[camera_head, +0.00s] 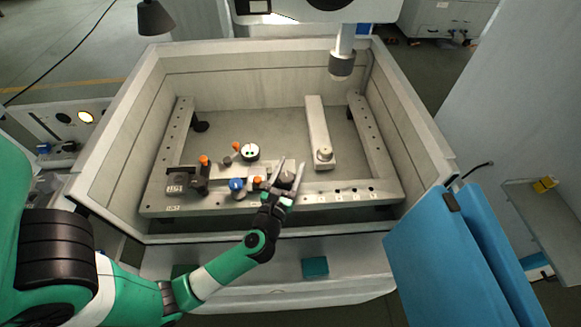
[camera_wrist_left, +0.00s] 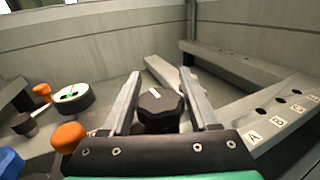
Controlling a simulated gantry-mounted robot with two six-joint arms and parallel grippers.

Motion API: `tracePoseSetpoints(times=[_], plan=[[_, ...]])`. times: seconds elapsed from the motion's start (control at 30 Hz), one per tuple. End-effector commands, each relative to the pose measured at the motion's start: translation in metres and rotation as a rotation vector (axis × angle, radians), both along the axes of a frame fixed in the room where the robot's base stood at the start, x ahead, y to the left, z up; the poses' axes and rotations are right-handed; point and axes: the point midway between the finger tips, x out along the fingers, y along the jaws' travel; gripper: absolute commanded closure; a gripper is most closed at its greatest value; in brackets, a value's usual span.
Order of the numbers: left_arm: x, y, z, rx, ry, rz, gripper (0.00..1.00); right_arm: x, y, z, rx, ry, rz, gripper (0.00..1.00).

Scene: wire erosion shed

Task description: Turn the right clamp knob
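A black lobed knob (camera_wrist_left: 158,108) with a white mark on top sits between the two fingers of my left gripper (camera_wrist_left: 160,80) in the left wrist view. I take it to be the right clamp knob; it also shows in the head view (camera_head: 284,180), partly covered by the gripper. My left gripper (camera_head: 291,164) is open, with one finger on each side of the knob. A gap seems to show beside each finger; contact cannot be told. My right gripper is not in view.
Left of the gripper are a blue knob (camera_head: 236,184), orange-tipped handles (camera_head: 204,160) and a dial gauge (camera_head: 250,152). A pale bar with a round knob (camera_head: 324,154) lies right. The frame's front rail (camera_head: 350,192) has several holes. High tank walls (camera_head: 408,110) surround everything.

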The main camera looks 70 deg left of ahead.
Motion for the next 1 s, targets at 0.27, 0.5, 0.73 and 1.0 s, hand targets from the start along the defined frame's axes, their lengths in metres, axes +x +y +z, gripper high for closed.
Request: tracePoseSetpoints(times=[0.27, 0.5, 0.73, 1.0], plan=[[0.000, 0.000, 0.000, 0.000, 0.000, 0.000, 0.92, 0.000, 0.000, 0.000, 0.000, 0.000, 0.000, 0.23], [0.000, 0.000, 0.002, 0.001, 0.003, -0.025, 1.00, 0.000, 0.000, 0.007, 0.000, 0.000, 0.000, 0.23], [0.003, -0.002, 0.005, 0.000, 0.004, -0.183, 1.00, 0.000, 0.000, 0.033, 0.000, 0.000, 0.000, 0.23], [0.006, -0.007, 0.001, -0.001, 0.001, -0.316, 1.00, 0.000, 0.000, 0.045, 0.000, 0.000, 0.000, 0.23]])
